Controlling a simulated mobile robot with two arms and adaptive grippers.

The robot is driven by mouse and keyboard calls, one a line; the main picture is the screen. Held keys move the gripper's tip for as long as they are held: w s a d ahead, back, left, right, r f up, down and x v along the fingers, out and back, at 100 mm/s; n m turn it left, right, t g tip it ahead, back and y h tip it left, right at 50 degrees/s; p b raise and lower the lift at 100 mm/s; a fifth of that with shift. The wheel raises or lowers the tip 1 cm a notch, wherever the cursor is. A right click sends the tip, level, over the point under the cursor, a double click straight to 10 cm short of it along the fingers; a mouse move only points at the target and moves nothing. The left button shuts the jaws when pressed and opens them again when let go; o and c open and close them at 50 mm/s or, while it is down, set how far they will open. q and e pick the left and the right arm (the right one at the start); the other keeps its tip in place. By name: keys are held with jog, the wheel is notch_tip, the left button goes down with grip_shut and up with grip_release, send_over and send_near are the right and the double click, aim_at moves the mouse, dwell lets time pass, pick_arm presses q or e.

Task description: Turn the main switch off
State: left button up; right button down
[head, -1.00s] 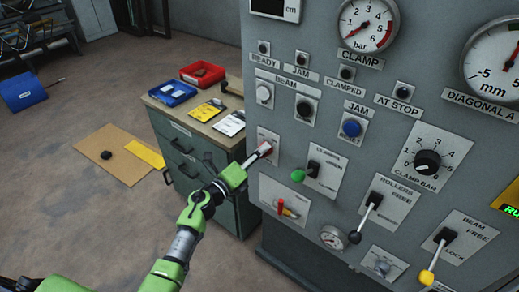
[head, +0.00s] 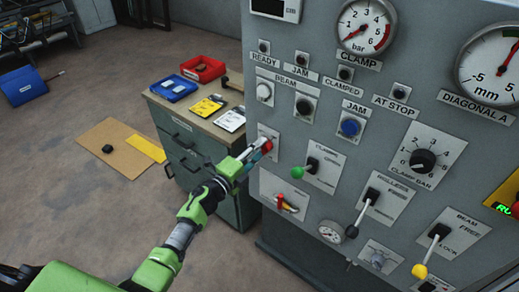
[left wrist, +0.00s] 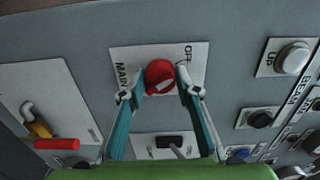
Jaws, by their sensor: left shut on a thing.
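The main switch is a red knob (left wrist: 160,76) on a white plate (left wrist: 125,56) marked MAIN and OFF in the left wrist view. In the head view the red knob (head: 267,144) shows at the left edge of the grey panel. My left gripper (left wrist: 160,88) has its teal fingers on either side of the knob and is shut on it. In the head view my left gripper (head: 255,152) reaches the knob from the lower left. The fingers hide part of the switch plate there. My right gripper is not in view.
Close by on the panel are a green-knobbed lever (head: 298,172), a red-handled switch (head: 281,202) and the beam buttons (head: 264,92). A cabinet (head: 190,150) with trays and cards stands behind my left arm.

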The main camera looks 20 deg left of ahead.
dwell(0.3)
pick_arm(q)
jog(key=o, duration=1.1)
jog(key=v, duration=1.2)
jog(key=shift+f, duration=0.1)
